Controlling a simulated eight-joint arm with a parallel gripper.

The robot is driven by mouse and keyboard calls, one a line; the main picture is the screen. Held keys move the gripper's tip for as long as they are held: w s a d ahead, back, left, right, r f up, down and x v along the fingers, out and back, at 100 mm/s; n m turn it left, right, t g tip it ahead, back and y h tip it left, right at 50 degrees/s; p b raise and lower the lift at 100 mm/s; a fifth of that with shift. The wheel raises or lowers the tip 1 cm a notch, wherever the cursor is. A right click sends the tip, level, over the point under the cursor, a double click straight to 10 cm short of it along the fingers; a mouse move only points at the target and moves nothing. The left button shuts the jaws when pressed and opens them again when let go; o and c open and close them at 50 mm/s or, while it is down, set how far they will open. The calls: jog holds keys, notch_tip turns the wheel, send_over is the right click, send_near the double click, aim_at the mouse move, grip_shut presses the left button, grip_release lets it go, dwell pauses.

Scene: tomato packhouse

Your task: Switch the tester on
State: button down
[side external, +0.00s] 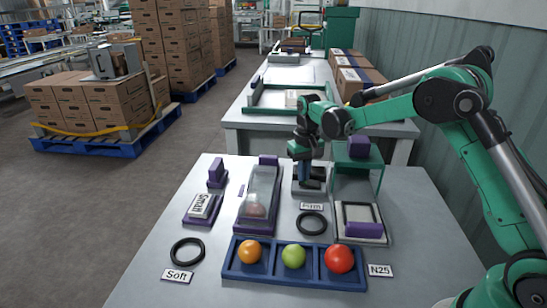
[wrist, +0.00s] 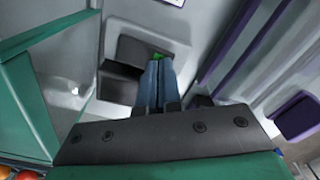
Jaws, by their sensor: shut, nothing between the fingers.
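My gripper (side external: 312,183) reaches down at the back of the near table, its fingers together and empty. In the wrist view the shut fingers (wrist: 158,70) point at a dark stepped block (wrist: 128,50) on a pale grey base (wrist: 85,20). This looks like the tester's switch, but I cannot be sure. A small green spot (wrist: 159,55) shows right at the fingertips. The fingers hide part of the block, and I cannot tell whether they touch it. In the side view the pale base (side external: 299,190) shows around the fingers.
A green-framed stand (side external: 358,166) with a purple block stands close on the right. A clear-covered purple-edged chute (side external: 260,190) stands on the left. In front, a blue tray (side external: 240,272) holds orange, green and red tomatoes. Black rings (side external: 187,251) and label cards lie around.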

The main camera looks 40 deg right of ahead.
jog(key=shift+f, duration=0.3)
jog(key=shift+r, duration=3.55)
jog(key=shift+s+a+r, duration=0.15)
jog(key=shift+r, duration=0.15)
jog(key=s+a+r+n+t, duration=0.1)
jog(key=s+a+r+t, duration=0.25)
jog(key=s+r, duration=0.3)
jog(key=s+a+f+n+t, duration=0.2)
jog(key=s+a+f+t, duration=0.1)
jog(key=s, duration=0.6)
jog(key=shift+s+a+t, duration=0.3)
jog(key=shift+a+t, duration=0.05)
jog(key=shift+a, duration=0.35)
